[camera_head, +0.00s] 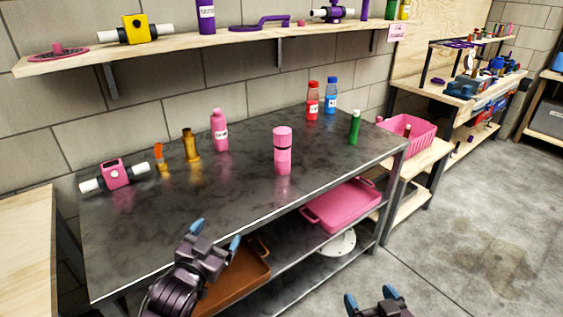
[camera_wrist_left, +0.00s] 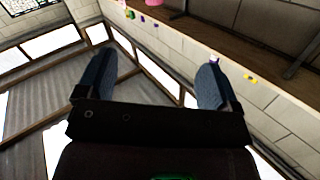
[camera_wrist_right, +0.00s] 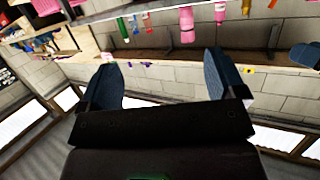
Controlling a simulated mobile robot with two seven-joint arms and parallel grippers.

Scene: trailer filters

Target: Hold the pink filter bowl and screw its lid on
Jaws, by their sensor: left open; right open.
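The pink filter bowl (camera_head: 282,163) stands upright near the middle of the dark tabletop. Its pink lid (camera_head: 282,133) sits on top, with a dark seam between them; I cannot tell how tightly it is on. A pink cylinder that looks like the bowl shows at the top of the right wrist view (camera_wrist_right: 187,27). My left gripper (camera_head: 214,236) is open and empty at the table's front edge, left of and nearer than the bowl. My right gripper (camera_head: 371,298) is open and empty, low in front of the table and right of the bowl.
A pink housing with white pipe ends (camera_head: 116,174), a brass fitting (camera_head: 191,147), a pink bottle (camera_head: 219,132), red (camera_head: 313,100) and blue (camera_head: 330,97) bottles and a green cylinder (camera_head: 354,128) stand on the table. Trays lie below. The tabletop in front of the bowl is clear.

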